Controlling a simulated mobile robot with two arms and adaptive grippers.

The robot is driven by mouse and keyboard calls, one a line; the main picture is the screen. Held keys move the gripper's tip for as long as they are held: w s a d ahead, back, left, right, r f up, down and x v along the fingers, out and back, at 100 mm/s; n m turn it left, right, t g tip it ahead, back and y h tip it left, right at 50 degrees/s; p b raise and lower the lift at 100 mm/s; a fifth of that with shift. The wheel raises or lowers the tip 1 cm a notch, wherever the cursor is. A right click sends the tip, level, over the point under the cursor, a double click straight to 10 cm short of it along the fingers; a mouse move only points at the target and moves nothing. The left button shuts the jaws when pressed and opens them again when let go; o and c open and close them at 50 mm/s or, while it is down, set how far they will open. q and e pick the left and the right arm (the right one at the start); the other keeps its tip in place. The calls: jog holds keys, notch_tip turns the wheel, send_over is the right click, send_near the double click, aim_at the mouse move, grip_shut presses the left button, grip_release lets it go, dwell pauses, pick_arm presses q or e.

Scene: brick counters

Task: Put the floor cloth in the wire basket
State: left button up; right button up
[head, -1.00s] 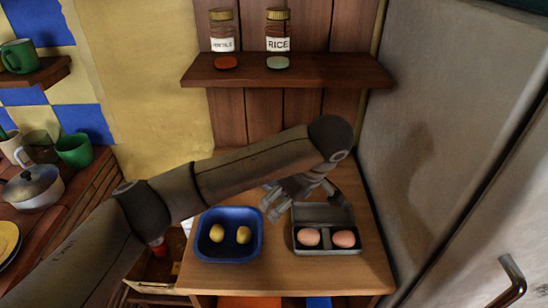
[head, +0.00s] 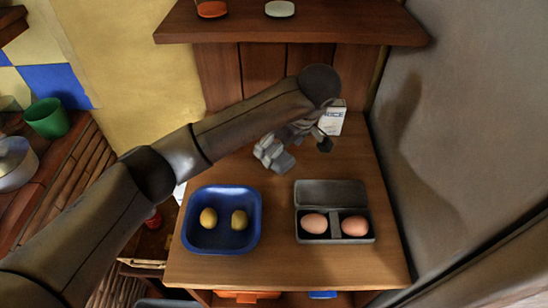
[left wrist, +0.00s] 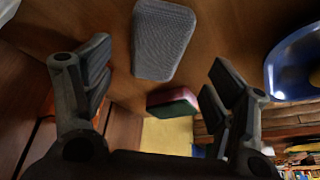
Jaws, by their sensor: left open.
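A grey textured pad with rounded corners (left wrist: 163,40), which looks like a folded floor cloth, lies on the wooden table in the left wrist view. I cannot pick it out in the head view, where my arm covers part of the table. My left gripper (head: 275,158) hangs over the back of the table. In the left wrist view its fingers (left wrist: 158,85) are spread, with nothing between them, and the pad lies beyond them. No wire basket can be made out. My right gripper is out of view.
A blue tray (head: 188,235) with two yellow fruits and a grey egg box (head: 330,193) with two eggs stand on the table (head: 285,265). A pink and green block (left wrist: 172,100) and a white packet (head: 332,121) are near the gripper. A shelf (head: 330,25) overhangs behind; a grey wall-like surface (head: 460,120) bounds the right.

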pick_arm(q)
jog(key=x, duration=0.3)
jog(key=shift+w+f, duration=0.3)
jog(key=shift+w+a+f, duration=0.1)
jog(key=shift+a+f, duration=0.05)
jog(key=shift+f, duration=0.3)
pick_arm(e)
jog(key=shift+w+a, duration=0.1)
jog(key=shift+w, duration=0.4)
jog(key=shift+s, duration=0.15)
pick_arm(q)
jog(key=shift+f+p, duration=0.2)
jog(key=shift+p, duration=0.45)
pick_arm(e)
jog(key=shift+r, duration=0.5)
pick_arm(q)
jog(key=shift+c, duration=0.4)
jog(key=c, duration=1)
jog(key=shift+c, duration=0.3)
